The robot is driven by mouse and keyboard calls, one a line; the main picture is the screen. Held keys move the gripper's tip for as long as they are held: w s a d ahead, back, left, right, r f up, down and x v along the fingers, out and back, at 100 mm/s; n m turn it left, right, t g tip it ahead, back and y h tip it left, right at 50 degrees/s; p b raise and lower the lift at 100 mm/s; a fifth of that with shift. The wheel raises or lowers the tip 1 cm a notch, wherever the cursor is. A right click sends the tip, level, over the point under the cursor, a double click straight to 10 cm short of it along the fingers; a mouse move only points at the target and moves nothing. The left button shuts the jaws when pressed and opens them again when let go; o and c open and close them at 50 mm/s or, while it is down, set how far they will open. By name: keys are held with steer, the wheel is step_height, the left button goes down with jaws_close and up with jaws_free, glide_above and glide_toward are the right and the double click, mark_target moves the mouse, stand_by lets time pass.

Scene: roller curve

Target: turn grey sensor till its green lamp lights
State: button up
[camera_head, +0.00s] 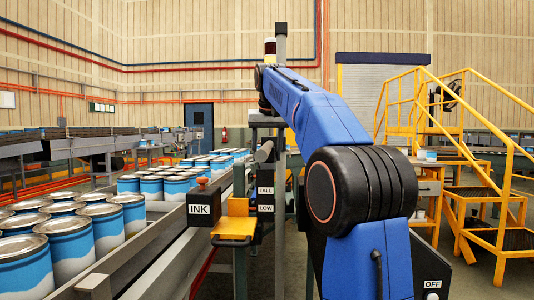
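A grey cylinder (264,152), which looks like the sensor, sits tilted on a post beside the can conveyor, above a black plate (265,199) labelled TALL and LOW. No lit green lamp shows on it from here. My blue arm reaches forward and up from the lower right, and its far end is near the top of the post, above and beyond the cylinder. My gripper cannot be made out; the arm's own links hide that region.
Blue and white cans (70,245) crowd the conveyor at left. A black INK box (202,207) with an orange knob and a yellow bracket (236,228) stand at its rail. Yellow stairs (480,180) and a yellow table (430,188) stand right. A stack light (270,50) rises behind my arm.

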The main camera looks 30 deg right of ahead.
steer(key=shift+m+h, duration=0.4)
steer(key=shift+m, duration=0.6)
steer(key=o, duration=1)
steer(key=shift+o, duration=0.2)
